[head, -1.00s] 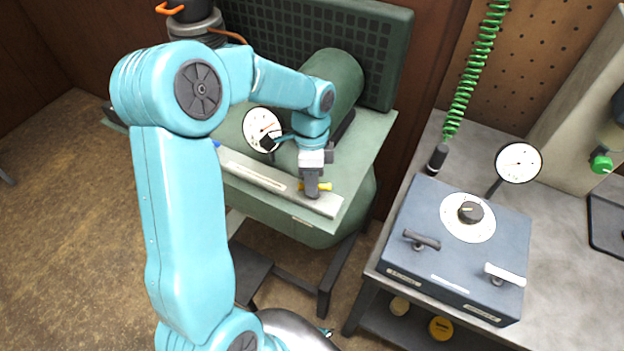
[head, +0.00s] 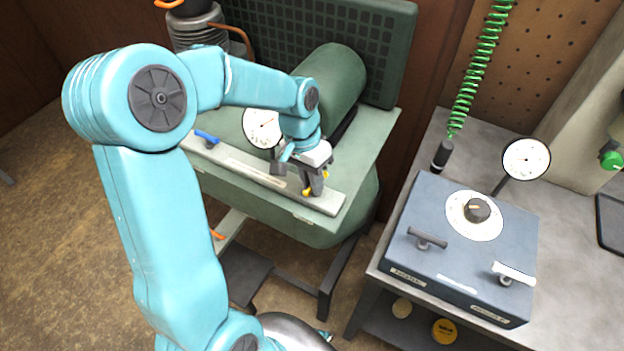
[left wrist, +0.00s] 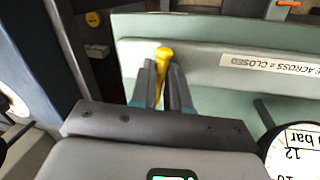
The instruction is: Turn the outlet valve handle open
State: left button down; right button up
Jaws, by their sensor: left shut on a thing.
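The yellow valve handle (head: 309,190) sits near the right end of a pale metal bar (head: 245,170) on the green compressor bench. It stands at a slant to the bar in the head view. My left gripper (head: 316,187) reaches down over it and is shut on it. In the left wrist view the yellow handle (left wrist: 163,54) lies between the two dark fingers (left wrist: 161,80) and sticks out past their tips. A blue handle (head: 207,136) is at the bar's left end. A bar label (left wrist: 270,68) partly reads "ACROSS = CLOSED". My right gripper is out of view.
A round gauge (head: 262,127) stands just behind the bar, close to my left wrist. A green tank (head: 330,85) lies behind. On the right, a blue-grey box (head: 455,250) with a dial and two handles stands on a grey bench, with another gauge (head: 526,159).

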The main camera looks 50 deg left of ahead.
pick_arm(q)
jog(key=shift+d+n, duration=0.1)
jog(key=shift+n, duration=0.9)
jog(key=c, duration=1.1)
grip_release()
jog(key=shift+t, duration=0.3)
jog(key=shift+r, duration=0.35)
jog(key=p+v, duration=0.1)
jog(key=v, duration=1.4)
jog(key=shift+r, duration=0.35)
